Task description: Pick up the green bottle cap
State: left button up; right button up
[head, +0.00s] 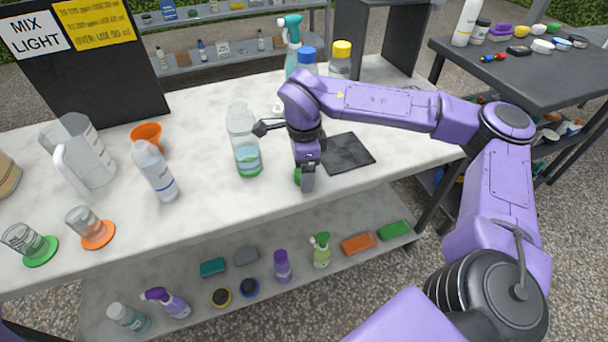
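The green bottle cap (297,175) lies on the white worktop in the head view, a small part of it showing at the left side of my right gripper. My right gripper (307,184) points down at the cap, with its fingers low over the worktop, and hides most of it. I cannot tell whether the fingers touch the cap or how far apart they are. My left gripper is not in view.
A clear bottle with a green base (246,160) stands just left of my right gripper. A dark square mat (347,153) lies to its right. A white bottle (154,171), a clear jug (83,160) and an orange funnel (147,134) stand further left. The worktop's front middle is clear.

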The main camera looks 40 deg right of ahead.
jog(key=c, duration=1.1)
